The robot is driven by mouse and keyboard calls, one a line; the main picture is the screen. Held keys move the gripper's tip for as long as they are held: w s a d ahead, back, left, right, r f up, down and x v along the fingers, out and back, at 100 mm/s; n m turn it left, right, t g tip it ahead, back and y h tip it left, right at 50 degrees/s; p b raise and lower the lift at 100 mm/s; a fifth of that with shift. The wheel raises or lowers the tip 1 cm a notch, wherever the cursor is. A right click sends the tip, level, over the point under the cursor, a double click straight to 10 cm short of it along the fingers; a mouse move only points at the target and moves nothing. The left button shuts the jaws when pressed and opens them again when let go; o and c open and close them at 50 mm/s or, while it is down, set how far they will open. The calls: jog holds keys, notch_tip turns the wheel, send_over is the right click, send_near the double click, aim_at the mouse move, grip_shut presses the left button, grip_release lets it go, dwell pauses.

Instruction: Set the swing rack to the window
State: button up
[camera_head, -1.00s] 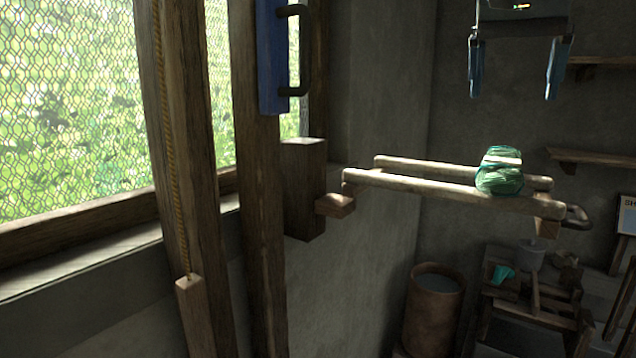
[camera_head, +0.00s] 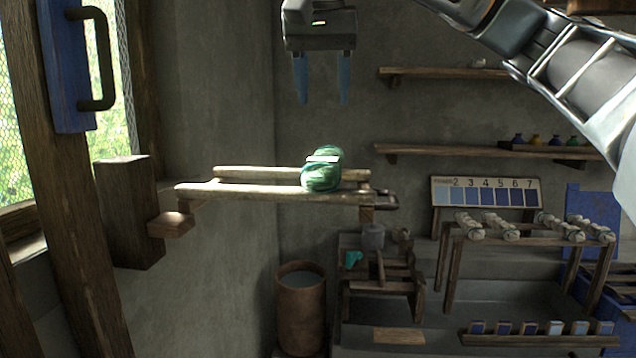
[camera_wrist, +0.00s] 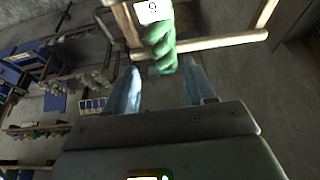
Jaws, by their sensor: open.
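The swing rack (camera_head: 270,192) is a pair of pale wooden rails that reach out from a dark wooden block (camera_head: 128,212) beside the window. Its free end points right, away from the window (camera_head: 108,100), and has a dark metal handle (camera_head: 385,200). A green yarn skein (camera_head: 322,172) with a white label hangs over the rails near that end. My gripper (camera_head: 323,98) is open and empty, blue fingers pointing down, above the skein and apart from it. In the wrist view the skein (camera_wrist: 160,48) lies beyond and between the open fingers (camera_wrist: 160,88).
A blue panel with a black handle (camera_head: 85,65) is on the window post. Below the rack stand a brown barrel (camera_head: 302,305) and a wooden stool (camera_head: 380,275). Shelves (camera_head: 470,150), a numbered colour board (camera_head: 487,192) and a rack of pale rolls (camera_head: 530,228) are to the right.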

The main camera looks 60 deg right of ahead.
jog(key=shift+y, duration=0.3)
jog(key=s+d+f+b, duration=0.2)
jog(key=d, duration=0.2)
jog(key=s+d+f+b, duration=0.1)
jog(key=d+f+b, duration=0.1)
jog(key=d, duration=0.3)
jog(key=s+d+f+b, duration=0.2)
jog(key=d+b, duration=0.2)
jog(key=shift+s+d+f, duration=0.15)
jog(key=shift+s, duration=0.2)
grip_shut()
jog(key=shift+s+d, duration=0.15)
jog(key=shift+d, duration=0.05)
